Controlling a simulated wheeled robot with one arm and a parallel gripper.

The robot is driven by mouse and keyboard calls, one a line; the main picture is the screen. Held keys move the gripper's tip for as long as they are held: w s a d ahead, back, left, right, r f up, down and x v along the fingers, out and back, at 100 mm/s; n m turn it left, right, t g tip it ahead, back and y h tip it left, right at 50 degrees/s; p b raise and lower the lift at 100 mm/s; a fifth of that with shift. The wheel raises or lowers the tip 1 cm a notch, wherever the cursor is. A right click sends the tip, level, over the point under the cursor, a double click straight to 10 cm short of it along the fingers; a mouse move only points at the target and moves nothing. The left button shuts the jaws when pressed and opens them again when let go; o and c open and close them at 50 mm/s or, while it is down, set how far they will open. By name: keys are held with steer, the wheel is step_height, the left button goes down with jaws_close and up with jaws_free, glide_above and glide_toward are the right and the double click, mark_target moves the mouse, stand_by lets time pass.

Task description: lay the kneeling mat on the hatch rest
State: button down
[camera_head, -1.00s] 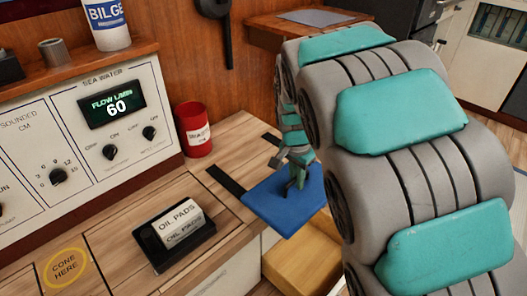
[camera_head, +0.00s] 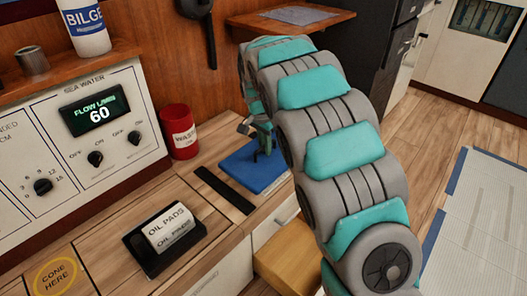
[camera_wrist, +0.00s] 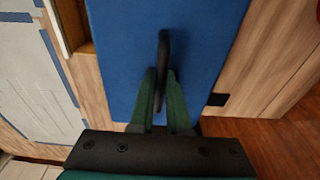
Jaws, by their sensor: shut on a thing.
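The blue kneeling mat (camera_head: 240,174) is at the counter's right edge, beside a black strip (camera_head: 224,190) on the wood. The mat has an upright black handle (camera_wrist: 162,65). My gripper (camera_wrist: 160,100) is shut on that handle, and the mat fills the middle of the wrist view (camera_wrist: 115,55). In the head view my gripper (camera_head: 262,142) is partly hidden behind my arm. A small dark piece (camera_wrist: 216,99) shows at the mat's edge in the wrist view. No hatch rest is clearly marked; I cannot tell whether the mat touches the counter.
A red waste can (camera_head: 180,133) stands just behind and left of the mat. An oil pads box (camera_head: 171,228) sits in a black tray at the front. A taped sheet (camera_head: 480,220) covers floor on the right.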

steer(key=shift+w+a+f, duration=0.1)
steer(key=shift+w+a, duration=0.1)
steer(key=shift+w, duration=0.55)
steer(key=shift+f, duration=1.7)
steer(key=shift+f, duration=0.2)
steer(key=c, duration=0.9)
jaws_free()
